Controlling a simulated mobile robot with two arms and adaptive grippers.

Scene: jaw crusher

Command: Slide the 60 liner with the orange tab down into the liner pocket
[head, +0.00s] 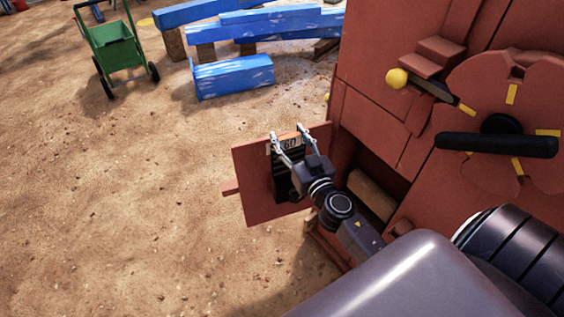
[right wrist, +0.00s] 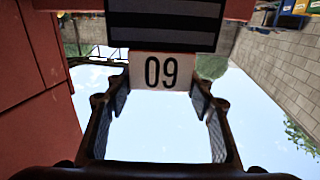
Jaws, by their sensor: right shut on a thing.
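My right gripper (head: 288,135) is shut on the 60 liner at its pale number plate (head: 290,143). The liner's dark ribbed body (head: 281,186) hangs below the plate, in front of a red panel (head: 250,190) on the crusher's side; my gripper and wrist partly cover it. In the right wrist view the number plate (right wrist: 162,71) appears upside down between the fingers, with the black ribbed liner (right wrist: 165,22) beyond it. The orange tab is not clear. I cannot tell whether the liner touches the panel or sits in a pocket. My left gripper is not in view.
The red crusher (head: 385,110) fills the right, with a black lever (head: 497,145) and a yellow knob (head: 397,78). A dark opening with a brown block (head: 371,195) lies beside my wrist. Blue beams (head: 233,77) and a green cart (head: 116,50) stand farther back. Sandy ground at left is clear.

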